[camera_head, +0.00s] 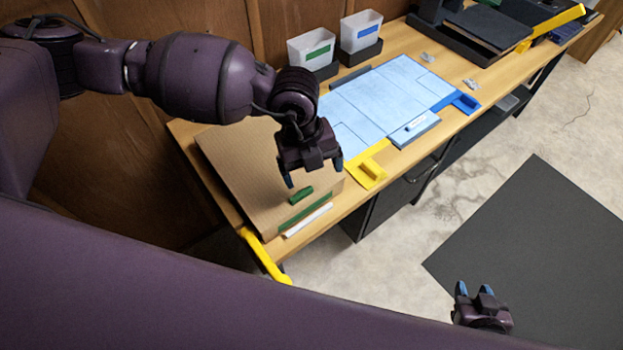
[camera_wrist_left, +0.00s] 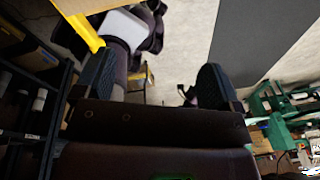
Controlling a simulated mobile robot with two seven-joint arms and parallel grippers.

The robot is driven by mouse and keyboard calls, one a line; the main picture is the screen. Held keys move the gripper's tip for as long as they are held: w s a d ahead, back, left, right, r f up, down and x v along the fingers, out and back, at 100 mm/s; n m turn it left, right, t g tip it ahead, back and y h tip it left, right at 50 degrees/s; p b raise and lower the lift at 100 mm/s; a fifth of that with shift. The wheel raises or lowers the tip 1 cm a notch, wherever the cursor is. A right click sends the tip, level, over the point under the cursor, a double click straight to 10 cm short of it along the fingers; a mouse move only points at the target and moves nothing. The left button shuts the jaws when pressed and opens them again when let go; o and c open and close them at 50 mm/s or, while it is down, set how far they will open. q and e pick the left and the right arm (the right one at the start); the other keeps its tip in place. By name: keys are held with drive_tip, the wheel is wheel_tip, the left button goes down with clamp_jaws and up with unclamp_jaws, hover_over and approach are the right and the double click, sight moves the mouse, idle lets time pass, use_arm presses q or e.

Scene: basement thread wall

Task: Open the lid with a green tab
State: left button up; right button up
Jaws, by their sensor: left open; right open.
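A brown lid (camera_head: 245,170) lies flat on a low box at the near left end of the wooden table. A green tab (camera_head: 300,196) stands up near the lid's front right edge. A green strip (camera_head: 305,213) shows just below it. My left gripper (camera_head: 313,172) is open and empty, above the lid and close to the tab; I cannot tell the exact gap. Its two spread fingers also show in the left wrist view (camera_wrist_left: 155,85), with neither the tab nor the lid identifiable there. My right gripper (camera_head: 474,289) is open and empty above the floor at lower right.
A yellow bracket (camera_head: 367,170) and a pale blue panel (camera_head: 385,100) lie right of the lid. Two white bins (camera_head: 312,47) (camera_head: 360,32) stand behind. A yellow bar (camera_head: 264,256) edges the table's near corner. A dark mat (camera_head: 540,255) covers floor at right.

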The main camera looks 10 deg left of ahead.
sight(301, 194)
use_arm(q)
drive_tip(key=a+f+n, duration=0.1)
drive_tip(key=f, duration=0.2)
drive_tip(key=f+n+y, duration=0.1)
drive_tip(key=f, duration=0.3)
drive_tip(key=w+a+f+n+y, duration=0.1)
drive_tip(key=f+n, duration=0.1)
drive_tip(key=f, duration=0.2)
drive_tip(key=shift+a+t+p, duration=0.3)
drive_tip(key=shift+p, duration=0.1)
